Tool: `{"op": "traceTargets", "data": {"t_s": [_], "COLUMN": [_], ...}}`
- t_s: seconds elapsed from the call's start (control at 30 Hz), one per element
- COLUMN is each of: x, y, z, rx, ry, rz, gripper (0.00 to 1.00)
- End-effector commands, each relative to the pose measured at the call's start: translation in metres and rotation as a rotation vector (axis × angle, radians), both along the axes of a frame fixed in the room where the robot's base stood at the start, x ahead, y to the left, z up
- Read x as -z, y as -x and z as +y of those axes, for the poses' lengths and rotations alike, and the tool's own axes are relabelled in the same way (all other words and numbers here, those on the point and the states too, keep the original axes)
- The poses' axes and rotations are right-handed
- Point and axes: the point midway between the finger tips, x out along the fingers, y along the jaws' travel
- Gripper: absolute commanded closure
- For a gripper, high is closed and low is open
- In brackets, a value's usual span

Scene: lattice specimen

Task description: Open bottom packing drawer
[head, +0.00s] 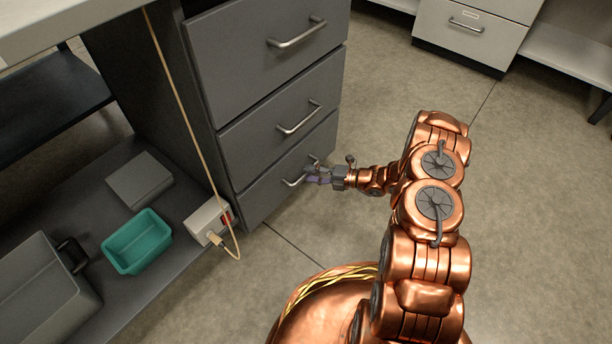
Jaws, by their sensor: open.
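A grey drawer unit with three stacked drawers stands under the bench in the head view. The bottom drawer (262,190) looks shut, its front in line with the drawers above. Its silver bar handle (293,183) is partly hidden by my gripper (312,175). My copper arm reaches in from the right, and the gripper's open fingers are at the handle. I cannot tell whether the fingers straddle the bar or touch it. The middle drawer (270,125) and top drawer (255,50) also look shut, each with a silver bar handle.
A power box (208,220) with a cord sits left of the drawer's base. A teal bin (137,243), a grey box (140,180) and a grey crate (40,295) stand on the lower shelf. The floor (400,80) before the drawers is clear. A light cabinet (470,40) stands behind.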

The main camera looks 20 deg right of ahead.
Motion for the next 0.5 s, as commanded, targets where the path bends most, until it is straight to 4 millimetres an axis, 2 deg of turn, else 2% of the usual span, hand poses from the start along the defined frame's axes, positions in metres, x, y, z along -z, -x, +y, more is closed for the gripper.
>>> {"op": "traceTargets", "data": {"t_s": [0.17,0.5], "x": [0.004,0.004], "y": [-0.009,-0.012], "z": [0.015,0.018], "rx": [-0.001,0.002], "ry": [0.0,-0.001], "rz": [-0.001,-0.001], "gripper": [0.59,0.59]}}
